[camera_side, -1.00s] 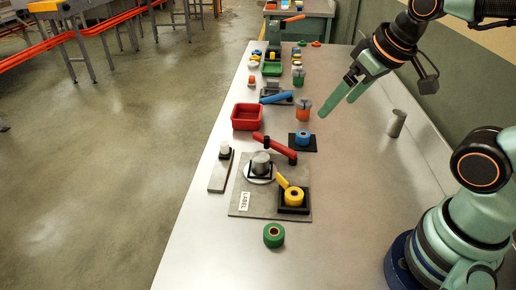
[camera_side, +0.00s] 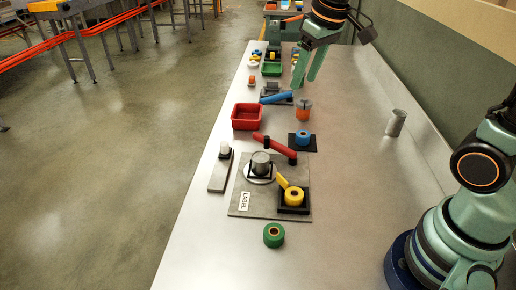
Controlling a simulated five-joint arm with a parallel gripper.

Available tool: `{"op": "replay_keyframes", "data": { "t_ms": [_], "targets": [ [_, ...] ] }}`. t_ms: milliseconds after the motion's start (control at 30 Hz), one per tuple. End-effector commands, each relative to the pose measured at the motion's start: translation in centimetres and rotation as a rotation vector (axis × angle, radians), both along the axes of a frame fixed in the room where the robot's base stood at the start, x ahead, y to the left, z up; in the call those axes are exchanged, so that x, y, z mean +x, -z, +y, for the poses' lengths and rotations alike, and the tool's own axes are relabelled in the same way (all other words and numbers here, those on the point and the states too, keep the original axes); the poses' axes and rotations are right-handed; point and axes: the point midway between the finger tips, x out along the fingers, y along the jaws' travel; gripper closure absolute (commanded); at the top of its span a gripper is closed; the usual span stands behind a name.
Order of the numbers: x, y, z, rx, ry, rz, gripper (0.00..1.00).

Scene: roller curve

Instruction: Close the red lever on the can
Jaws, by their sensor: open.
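The grey metal can (camera_side: 261,162) stands upright on a round plate on the grey fixture board (camera_side: 240,205). Whether the lever touches the can cannot be told. My gripper (camera_side: 304,84) is open and empty, with green fingers pointing down, well behind the lever near the blue lever (camera_side: 276,97).
A red bin (camera_side: 247,117) stands behind the lever. An orange jar (camera_side: 303,112) is near my gripper. The table's right side is mostly clear, with a grey cylinder (camera_side: 396,123).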

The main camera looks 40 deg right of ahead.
Motion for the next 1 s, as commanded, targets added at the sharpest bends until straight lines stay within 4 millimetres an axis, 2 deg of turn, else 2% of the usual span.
{"op": "replay_keyframes", "data": {
  "t_ms": [33, 200, 500, 700, 1000],
  "targets": [
    [1.4, 0.6, -0.1, -0.002, -0.007, 0.029, 0.45],
    [5.5, 2.6, -0.3, -0.007, -0.033, 0.107, 0.45],
    [11.3, 8.5, -0.6, -0.012, -0.080, 0.235, 0.45],
    [13.0, 11.4, -0.8, -0.012, -0.098, 0.281, 0.45],
    [13.2, 13.7, -0.8, -0.012, -0.102, 0.292, 0.45]
  ]
}}
